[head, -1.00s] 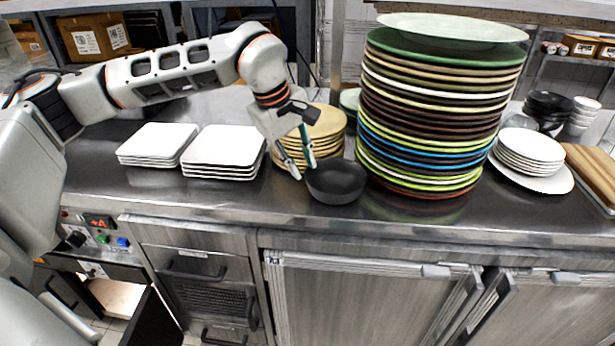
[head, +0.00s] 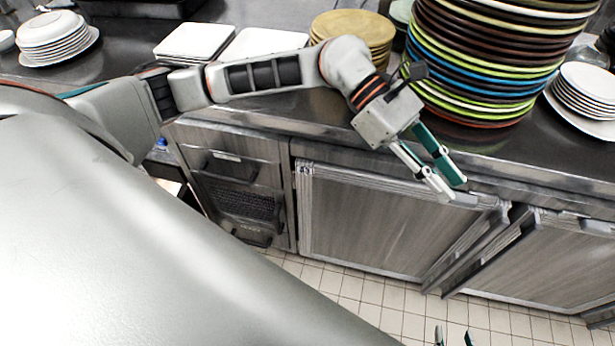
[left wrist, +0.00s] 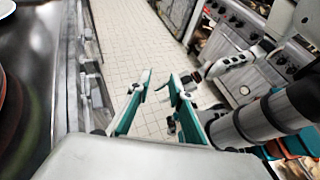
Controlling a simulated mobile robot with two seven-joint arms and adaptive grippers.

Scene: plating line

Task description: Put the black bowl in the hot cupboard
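The black bowl is not visible in either current view; my left arm covers the counter in front of the round yellowish plates (head: 352,27). My left gripper (head: 445,187) points down past the counter's front edge, in front of the cupboard doors. In the left wrist view its two teal fingers (left wrist: 162,88) stand apart with nothing between them. My right gripper (head: 454,337) shows only two separated fingertips at the bottom edge.
A tall stack of coloured plates (head: 485,65) stands near the counter edge, above my left gripper. White square plates (head: 195,40) and white round plates (head: 590,90) are also on the counter. Drawers (head: 240,185) lie left of the doors. The tiled floor (head: 345,295) in front is clear.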

